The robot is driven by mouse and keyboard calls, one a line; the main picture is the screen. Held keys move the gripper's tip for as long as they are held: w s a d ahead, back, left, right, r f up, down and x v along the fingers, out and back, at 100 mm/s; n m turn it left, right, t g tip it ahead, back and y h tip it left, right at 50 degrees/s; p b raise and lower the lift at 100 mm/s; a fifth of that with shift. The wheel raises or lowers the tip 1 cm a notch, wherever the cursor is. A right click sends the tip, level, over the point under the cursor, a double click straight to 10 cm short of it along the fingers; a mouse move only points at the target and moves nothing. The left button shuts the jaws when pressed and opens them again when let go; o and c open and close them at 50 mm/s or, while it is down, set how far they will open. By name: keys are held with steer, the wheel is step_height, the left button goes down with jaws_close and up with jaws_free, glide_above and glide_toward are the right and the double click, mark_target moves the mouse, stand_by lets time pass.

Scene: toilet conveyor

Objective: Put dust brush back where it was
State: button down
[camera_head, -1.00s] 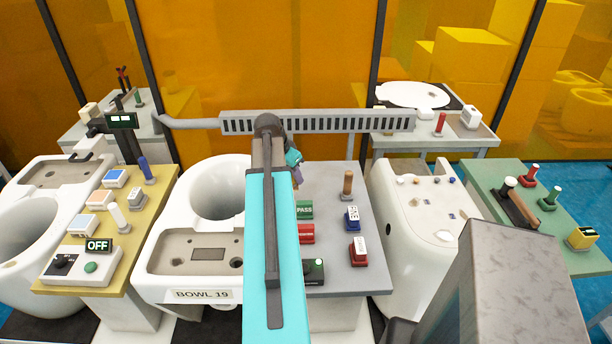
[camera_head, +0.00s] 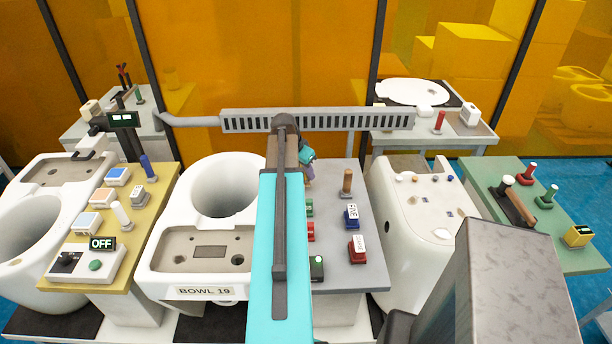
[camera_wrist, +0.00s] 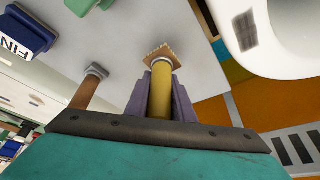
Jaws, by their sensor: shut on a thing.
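The dust brush (camera_wrist: 161,85) has a yellow handle and a tan square head with a jagged bristle edge. My gripper (camera_wrist: 160,100) is shut on the handle, with purple fingers on both sides of it in the wrist view. The brush head points away from the gripper, over the grey table (camera_wrist: 125,40); I cannot tell whether it touches. In the head view my gripper (camera_head: 309,172) is above the back left part of the grey table (camera_head: 345,275), and the brush is hidden.
A brown-handled tool (camera_head: 347,183) stands upright on the table right of my gripper, also in the wrist view (camera_wrist: 86,88). Blue (camera_head: 351,215) and red (camera_head: 357,248) stamps stand in front. The white toilet bowl (camera_head: 205,240) is left. A slotted grey rail (camera_head: 320,120) runs behind.

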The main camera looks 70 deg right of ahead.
mark_target(301, 166)
steer(key=shift+f+p, duration=0.4)
steer(key=shift+f, duration=0.7)
steer(key=shift+f, duration=0.2)
steer(key=c, duration=1.5)
jaws_free()
steer(key=shift+r, duration=0.25)
steer(key=shift+b+v, duration=1.45)
steer(key=shift+v, duration=4.5)
